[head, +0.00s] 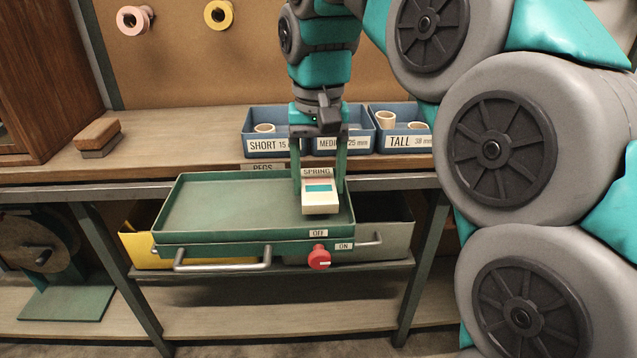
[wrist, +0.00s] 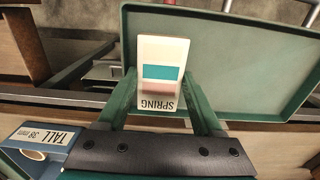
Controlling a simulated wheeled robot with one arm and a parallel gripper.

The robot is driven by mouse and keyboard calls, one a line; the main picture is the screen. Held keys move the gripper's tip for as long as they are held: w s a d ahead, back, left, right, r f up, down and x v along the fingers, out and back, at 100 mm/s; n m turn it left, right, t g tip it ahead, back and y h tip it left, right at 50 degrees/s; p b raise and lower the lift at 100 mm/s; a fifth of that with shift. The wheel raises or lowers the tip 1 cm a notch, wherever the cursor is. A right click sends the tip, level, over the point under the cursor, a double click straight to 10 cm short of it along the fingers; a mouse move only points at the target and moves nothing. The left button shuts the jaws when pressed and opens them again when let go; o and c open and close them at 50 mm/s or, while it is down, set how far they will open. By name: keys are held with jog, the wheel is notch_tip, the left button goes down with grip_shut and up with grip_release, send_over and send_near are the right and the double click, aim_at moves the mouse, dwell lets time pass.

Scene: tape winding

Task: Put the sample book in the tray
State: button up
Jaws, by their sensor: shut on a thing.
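The sample book is a small cream block labelled SPRING with a teal patch (head: 319,196). It also shows upside down in the wrist view (wrist: 161,78). My gripper (head: 319,178) is shut on the sample book, with one green finger on each side of it. The green tray (head: 215,205) is wide and shallow with a raised rim. The book is over the tray's right part in the head view. I cannot tell whether its underside touches the tray floor. The rest of the tray floor looks empty.
Blue bins marked SHORT (head: 264,144), MEDIUM and TALL (head: 402,140) stand on the bench behind the tray. A red knob (head: 319,257) with OFF and ON labels is at the tray's front. A wooden block (head: 98,134) lies at left. Yellow and grey drawers are below.

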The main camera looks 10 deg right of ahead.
jog(key=shift+f, duration=0.8)
jog(key=shift+f, duration=0.1)
jog(key=o, duration=1.1)
